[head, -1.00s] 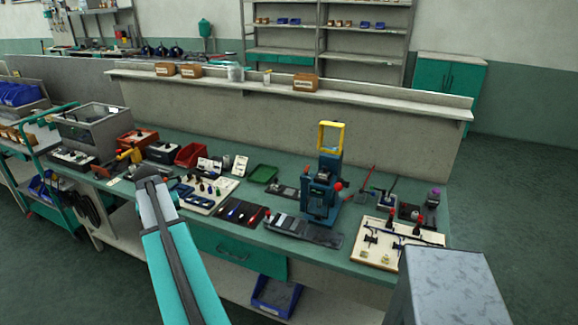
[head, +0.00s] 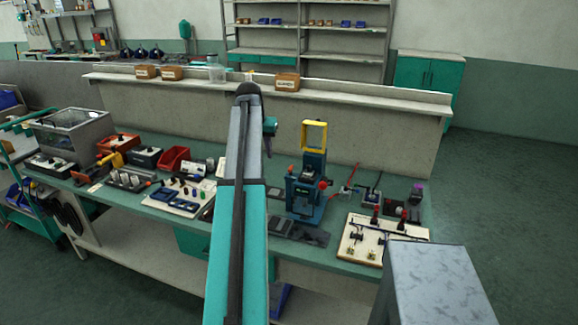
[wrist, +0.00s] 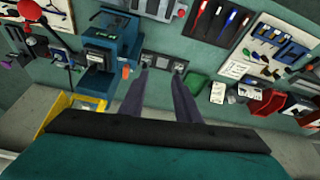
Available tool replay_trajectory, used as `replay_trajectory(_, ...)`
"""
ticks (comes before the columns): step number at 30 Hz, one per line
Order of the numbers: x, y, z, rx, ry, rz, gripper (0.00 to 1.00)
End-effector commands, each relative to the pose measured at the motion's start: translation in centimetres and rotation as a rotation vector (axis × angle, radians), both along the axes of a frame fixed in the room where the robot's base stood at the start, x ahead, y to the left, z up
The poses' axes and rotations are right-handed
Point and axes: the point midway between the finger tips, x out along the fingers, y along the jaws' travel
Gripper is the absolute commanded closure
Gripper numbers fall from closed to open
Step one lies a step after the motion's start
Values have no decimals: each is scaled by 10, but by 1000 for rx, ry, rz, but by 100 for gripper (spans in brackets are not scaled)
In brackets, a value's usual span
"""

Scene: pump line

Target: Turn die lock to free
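A blue press (head: 303,192) with a yellow frame (head: 314,136) on top stands on the green bench. It has red knobs at its sides. I cannot single out the die lock on it at this size. In the wrist view the press (wrist: 103,48) is at the upper left. My gripper (head: 268,144) is mostly hidden behind my raised arm in the head view, left of the yellow frame. In the wrist view its two fingers (wrist: 157,82) are apart with nothing held between them. It is clear of the press.
A pale board with red-topped fittings (head: 375,240) lies right of the press. A white tool board (head: 180,197), a red bin (head: 174,159) and a grey box (head: 75,131) stand to the left. A ledge (head: 200,82) with small brown boxes runs behind the bench.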

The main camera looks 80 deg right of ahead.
Motion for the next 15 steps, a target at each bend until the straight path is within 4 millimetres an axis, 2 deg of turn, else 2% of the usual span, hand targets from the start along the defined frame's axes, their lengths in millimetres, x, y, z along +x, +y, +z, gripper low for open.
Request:
replay_trajectory(1, -20, -7, 11, -6, -2, -30, 70)
replay_trajectory(3, -41, -12, 21, -14, -2, -64, 70)
replay_trajectory(6, -62, -16, 32, -22, -4, -98, 70)
replay_trajectory(10, -75, -18, 38, -26, -4, -119, 70)
replay_trajectory(15, -77, -18, 39, -26, -4, -122, 70)
